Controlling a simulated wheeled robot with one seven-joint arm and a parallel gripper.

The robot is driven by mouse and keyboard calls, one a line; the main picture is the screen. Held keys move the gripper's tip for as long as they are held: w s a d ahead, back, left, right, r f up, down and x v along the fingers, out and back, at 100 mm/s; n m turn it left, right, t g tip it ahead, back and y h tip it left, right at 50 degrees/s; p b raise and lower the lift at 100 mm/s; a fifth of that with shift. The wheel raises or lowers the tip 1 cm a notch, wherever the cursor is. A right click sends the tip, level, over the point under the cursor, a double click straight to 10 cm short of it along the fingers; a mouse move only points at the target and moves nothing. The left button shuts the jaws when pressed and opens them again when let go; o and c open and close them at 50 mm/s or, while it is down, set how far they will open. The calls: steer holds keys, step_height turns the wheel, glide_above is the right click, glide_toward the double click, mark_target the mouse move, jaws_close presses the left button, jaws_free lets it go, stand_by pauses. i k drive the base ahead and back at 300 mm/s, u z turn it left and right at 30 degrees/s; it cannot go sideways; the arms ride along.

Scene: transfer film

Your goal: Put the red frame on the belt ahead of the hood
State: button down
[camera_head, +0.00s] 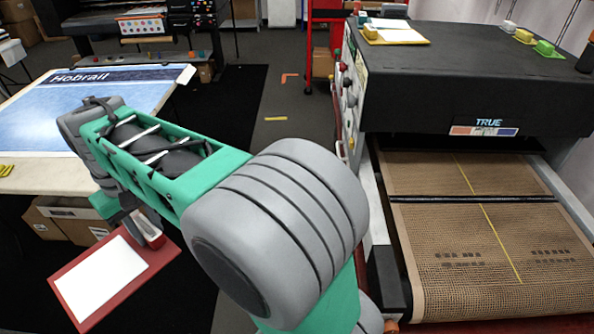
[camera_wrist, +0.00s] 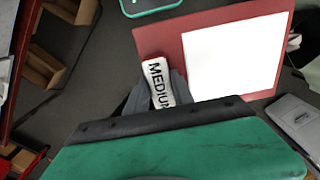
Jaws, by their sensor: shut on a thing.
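The red frame (camera_head: 122,296) with a white inner panel (camera_head: 100,280) is at the lower left of the head view, held off to the left of the belt. It fills the upper right of the wrist view (camera_wrist: 160,40). My gripper (camera_head: 150,232) is shut on the frame's edge, by a white label reading "MEDIUM" (camera_wrist: 158,82). The mesh belt (camera_head: 450,225) is at the right, with a yellow line along it and dark marks on its surface. The dark hood (camera_head: 465,80) marked "TRUE" stands over the belt's far part. Nothing lies on the visible belt.
A table (camera_head: 50,178) with a blue printed sheet (camera_head: 85,110) stands at the left, cardboard boxes (camera_head: 75,220) below it. Dark floor lies between table and dryer. The dryer's side panel (camera_head: 350,90) has several knobs. Pads lie on the hood top.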

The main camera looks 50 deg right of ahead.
mark_target(491, 239)
steer(key=i, duration=0.7)
steer(key=z, duration=2.25)
steer(key=i, duration=1)
steer(key=u, duration=0.05)
